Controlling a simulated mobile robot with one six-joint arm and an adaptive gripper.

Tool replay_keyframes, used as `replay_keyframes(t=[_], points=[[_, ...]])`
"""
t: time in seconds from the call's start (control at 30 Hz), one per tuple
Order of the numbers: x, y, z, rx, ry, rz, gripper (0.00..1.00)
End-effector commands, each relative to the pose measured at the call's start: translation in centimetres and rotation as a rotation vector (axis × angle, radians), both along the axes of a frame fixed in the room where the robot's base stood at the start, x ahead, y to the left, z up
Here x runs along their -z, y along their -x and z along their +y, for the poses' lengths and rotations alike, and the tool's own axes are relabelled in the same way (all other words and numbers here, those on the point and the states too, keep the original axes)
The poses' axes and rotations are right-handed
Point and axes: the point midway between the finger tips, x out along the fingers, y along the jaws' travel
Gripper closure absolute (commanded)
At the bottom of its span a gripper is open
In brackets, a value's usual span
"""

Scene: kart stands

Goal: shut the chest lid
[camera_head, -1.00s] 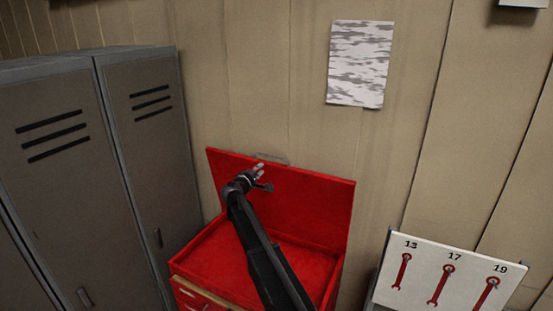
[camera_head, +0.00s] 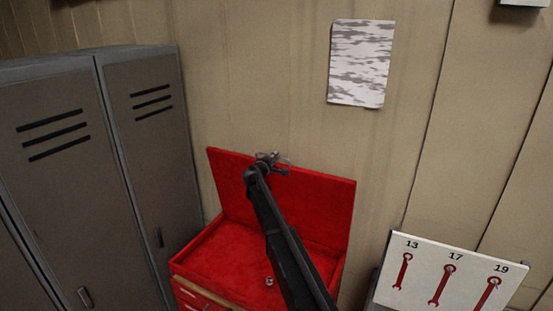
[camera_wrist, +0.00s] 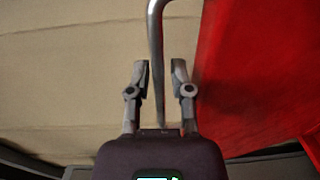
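The red chest (camera_head: 205,262) stands against the wall with its lid (camera_head: 325,205) raised, leaning back near the wall. My gripper (camera_head: 282,161) is at the lid's top edge in the head view, where it covers most of the lid's handle. In the wrist view, my gripper (camera_wrist: 160,80) has its two fingers apart, one on each side of the grey metal handle bar (camera_wrist: 157,50). Gaps show between the bar and both fingers. The red lid (camera_wrist: 245,80) fills the right side of that view. My arm hides part of the chest's inside and front.
Grey lockers (camera_head: 145,130) stand close to the chest's left. A white board with red wrenches (camera_head: 450,270) stands to the right. A patterned sheet (camera_head: 360,65) hangs on the wall (camera_head: 260,80) behind. A small metallic part (camera_head: 269,281) shows at the chest's front.

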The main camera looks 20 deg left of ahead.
Motion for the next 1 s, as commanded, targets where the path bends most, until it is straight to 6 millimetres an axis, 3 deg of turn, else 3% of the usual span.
replay_keyframes(t=[0.37,0.47,0.5,0.77,1.0], points=[[0.0,-0.4,-0.1,0.0,0.0,0.0,0.72],[0.0,-0.4,-0.1,0.001,0.0,0.0,0.98],[0.0,-0.4,-0.1,0.001,0.0,0.0,1.0],[0.0,-0.3,-0.1,0.0,0.0,-0.001,1.0],[0.4,1.0,0.7,-0.007,0.001,-0.017,1.0]])
